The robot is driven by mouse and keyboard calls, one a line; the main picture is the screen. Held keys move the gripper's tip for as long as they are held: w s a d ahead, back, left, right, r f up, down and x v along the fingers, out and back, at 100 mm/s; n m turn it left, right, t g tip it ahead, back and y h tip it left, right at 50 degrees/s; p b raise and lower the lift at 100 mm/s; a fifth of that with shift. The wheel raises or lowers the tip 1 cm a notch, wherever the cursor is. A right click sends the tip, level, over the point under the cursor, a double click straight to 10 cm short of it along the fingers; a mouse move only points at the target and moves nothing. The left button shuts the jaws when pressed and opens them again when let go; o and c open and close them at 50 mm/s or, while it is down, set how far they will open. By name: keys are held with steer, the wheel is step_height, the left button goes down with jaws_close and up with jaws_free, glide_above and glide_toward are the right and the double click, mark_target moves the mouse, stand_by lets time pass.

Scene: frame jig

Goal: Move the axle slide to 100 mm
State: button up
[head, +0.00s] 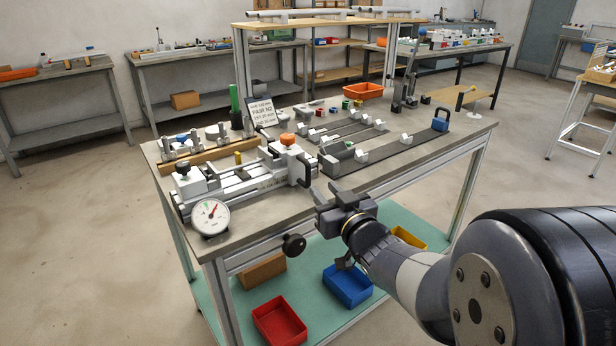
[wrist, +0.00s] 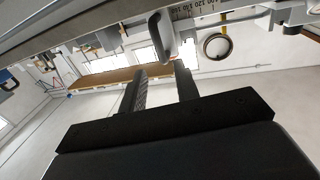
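The frame jig (head: 235,183) is a white and grey rail fixture near the table's front left. What looks like its axle slide is the white block (head: 286,158) with an orange knob (head: 287,139) at the right end. A dark upright part (head: 306,170) stands beside it. My gripper (head: 323,190) is just right of and in front of this end, with fingers apart and empty. In the wrist view, a grey rounded handle-like part (wrist: 160,36) hangs just beyond and between the open fingertips (wrist: 160,72). A printed scale (wrist: 195,10) shows above; its pointer reading cannot be made out.
A round dial gauge (head: 210,216) stands at the jig's front left. A printed card (head: 262,111) stands behind the jig. Dark rails with small white blocks (head: 361,156) lie to the right. Red (head: 280,320) and blue (head: 347,286) bins sit on the lower shelf.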

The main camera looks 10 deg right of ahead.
mark_target(309, 174)
steer(key=x, duration=0.9)
steer(key=shift+w, duration=0.15)
jaws_close()
